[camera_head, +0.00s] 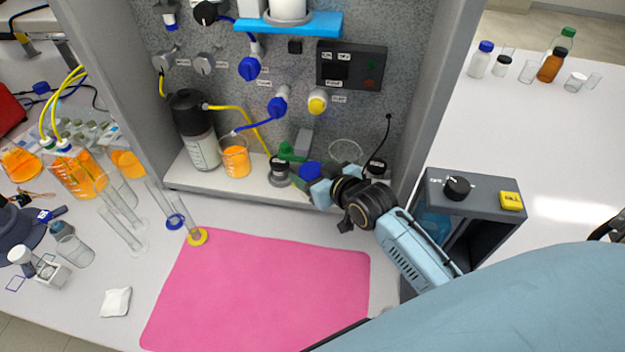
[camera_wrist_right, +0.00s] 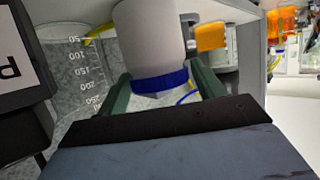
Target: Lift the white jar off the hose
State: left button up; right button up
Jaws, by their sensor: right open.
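The white jar with a blue lid shows upside down in the wrist view (camera_wrist_right: 150,35), its lid low between my fingers. In the head view only its blue lid (camera_head: 311,170) shows clearly, on the rig's lower shelf. My right gripper (camera_head: 306,174) is open, with one green finger on each side of the lid; whether they touch it I cannot tell. A yellow hose (camera_head: 250,116) runs from the black-capped bottle down to the shelf left of the jar. Any part of it under the jar is hidden. My left gripper is not in view.
A beaker of orange liquid (camera_head: 235,160) and a black-capped bottle (camera_head: 202,148) stand left on the shelf. A small black-lidded jar (camera_head: 279,168) is close to my gripper. A grey box with a knob (camera_head: 470,190) is at right. The pink mat (camera_head: 265,290) is clear.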

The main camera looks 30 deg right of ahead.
jog(key=shift+x, duration=1.15)
jog(key=c, duration=0.8)
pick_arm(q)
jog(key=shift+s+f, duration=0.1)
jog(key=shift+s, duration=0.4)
pick_arm(e)
jog(key=shift+o, duration=0.2)
